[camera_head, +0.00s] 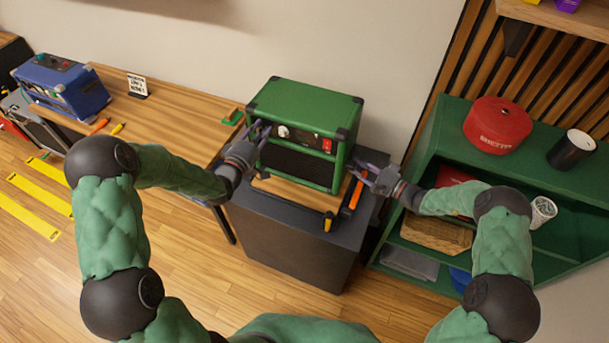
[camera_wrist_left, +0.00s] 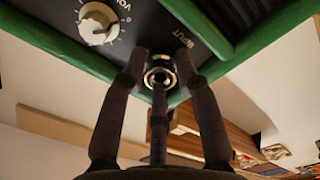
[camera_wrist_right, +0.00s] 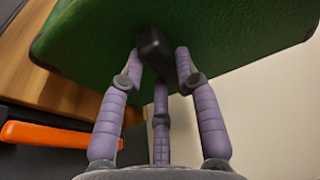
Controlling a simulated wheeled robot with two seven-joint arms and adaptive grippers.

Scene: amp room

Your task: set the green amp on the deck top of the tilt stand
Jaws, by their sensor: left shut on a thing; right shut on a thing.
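The green amp (camera_head: 300,103) has a black front panel with knobs, an input jack, a red switch and a dark grille. It is over a light wooden board (camera_head: 292,194) on a dark grey block (camera_head: 285,235); I cannot tell if it touches the board. The board may be the deck of the tilt stand. My left gripper (camera_head: 254,135) is shut on the amp at its front left; the left wrist view shows the fingers (camera_wrist_left: 160,65) around the input jack.
A blue amp (camera_head: 75,92), a small sign (camera_head: 137,86) and a green object (camera_head: 232,116) are on the wooden table at left. An orange bar (camera_head: 356,194) lies right of the board. A green shelf with a red round case (camera_head: 497,122) stands at right.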

